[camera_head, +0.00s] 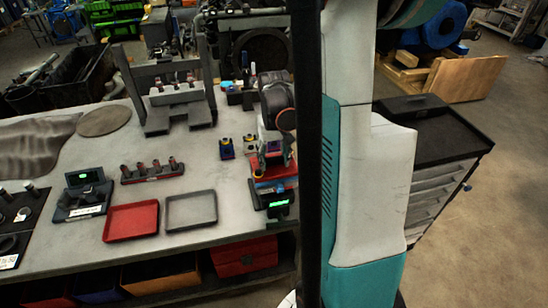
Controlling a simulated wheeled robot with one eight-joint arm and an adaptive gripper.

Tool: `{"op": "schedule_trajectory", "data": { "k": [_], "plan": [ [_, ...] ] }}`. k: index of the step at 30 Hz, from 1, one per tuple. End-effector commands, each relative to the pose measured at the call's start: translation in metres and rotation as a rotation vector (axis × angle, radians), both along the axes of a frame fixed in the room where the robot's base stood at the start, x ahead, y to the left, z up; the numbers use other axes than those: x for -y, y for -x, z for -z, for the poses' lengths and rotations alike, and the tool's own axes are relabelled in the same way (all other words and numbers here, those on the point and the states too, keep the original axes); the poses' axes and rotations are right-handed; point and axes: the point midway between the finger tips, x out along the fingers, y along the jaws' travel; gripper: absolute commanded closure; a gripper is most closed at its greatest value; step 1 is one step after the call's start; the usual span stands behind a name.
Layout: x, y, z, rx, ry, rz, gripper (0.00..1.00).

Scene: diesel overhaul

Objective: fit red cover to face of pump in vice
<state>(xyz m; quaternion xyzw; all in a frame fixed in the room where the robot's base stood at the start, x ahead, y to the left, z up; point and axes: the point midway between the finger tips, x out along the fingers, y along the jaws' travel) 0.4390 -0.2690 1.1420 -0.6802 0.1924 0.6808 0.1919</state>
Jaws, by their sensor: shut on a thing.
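My gripper (273,148) points down over the right end of the bench, below the dark wrist. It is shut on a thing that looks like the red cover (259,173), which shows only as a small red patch. The pump and vice are small and crowded here, and the gripper and wrist hide much of them. I cannot tell the pump's face from the vice, nor whether the cover touches it.
On the bench (225,180) are a red tray (131,221), a grey tray (191,210), a red rack (152,172) of several cylinders, and a grey press-like frame (170,90). Two small yellow-topped blocks stand left of the gripper. A drawer cabinet (440,190) stands right.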

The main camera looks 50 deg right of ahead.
Motion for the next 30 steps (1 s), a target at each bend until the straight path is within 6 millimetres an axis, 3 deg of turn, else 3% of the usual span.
{"op": "schedule_trajectory", "data": {
  "k": [30],
  "plan": [
    [0.0,0.0,0.018,0.0,0.0,0.0,1.0]
  ]
}}
